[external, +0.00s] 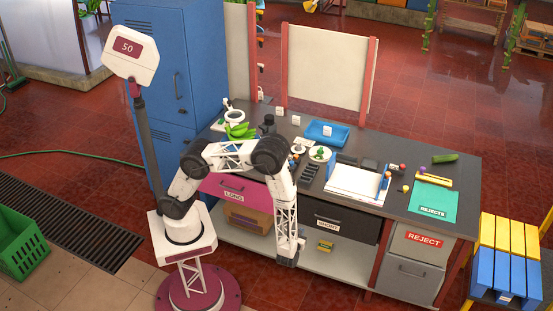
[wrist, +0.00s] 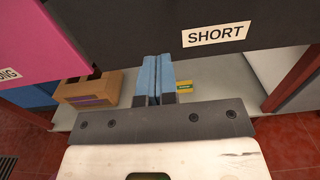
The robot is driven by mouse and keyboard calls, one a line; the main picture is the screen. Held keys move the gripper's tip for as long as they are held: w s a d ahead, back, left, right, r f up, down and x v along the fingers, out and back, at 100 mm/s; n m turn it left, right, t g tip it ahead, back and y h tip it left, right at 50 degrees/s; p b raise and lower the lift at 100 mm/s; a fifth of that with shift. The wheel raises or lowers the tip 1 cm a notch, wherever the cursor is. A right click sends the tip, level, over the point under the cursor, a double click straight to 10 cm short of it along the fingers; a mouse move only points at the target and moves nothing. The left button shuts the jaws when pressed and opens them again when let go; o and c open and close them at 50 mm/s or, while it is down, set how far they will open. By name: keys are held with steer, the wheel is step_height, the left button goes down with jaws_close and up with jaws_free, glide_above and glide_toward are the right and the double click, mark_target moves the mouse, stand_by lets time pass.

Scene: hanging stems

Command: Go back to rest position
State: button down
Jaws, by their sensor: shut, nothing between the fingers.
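My gripper (external: 288,262) hangs low in front of the workbench, at the end of my arm, which bends down past the bench's front edge. In the wrist view its two blue fingers (wrist: 154,62) are together with nothing between them. They point toward the lower shelf (wrist: 220,75), below the dark drawer labelled SHORT (wrist: 150,22). In the external view the SHORT drawer (external: 340,220) is just right of my forearm. The pink LONG drawer (external: 236,190) is to its left and also shows at the left of the wrist view (wrist: 40,40).
A cardboard box (wrist: 90,90) and a small yellow-green packet (wrist: 184,86) sit on the lower shelf. A grey REJECT drawer (external: 420,240) is at the right. Green stems (external: 240,130), a blue tray (external: 327,133) and a white board (external: 355,183) are on the bench. Open floor lies in front.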

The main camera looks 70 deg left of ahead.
steer(key=s+a+r+n+g, duration=0.3)
steer(key=a+r+n+g, duration=0.35)
steer(key=a+r, duration=0.4)
steer(key=s+a+r+n+g, duration=0.3)
steer(key=a+r+n+g, duration=0.4)
steer(key=r, duration=0.6)
steer(key=s+a+r+n+t+h, duration=0.1)
steer(key=s+a+r+n+h, duration=0.1)
steer(key=s+r+n+h, duration=0.4)
steer(key=s+a+r+n+t+h, duration=0.2)
steer(key=s+r+n+h, duration=0.5)
steer(key=s+r, duration=0.7)
steer(key=shift+s+a, duration=0.7)
steer(key=shift+a, duration=0.15)
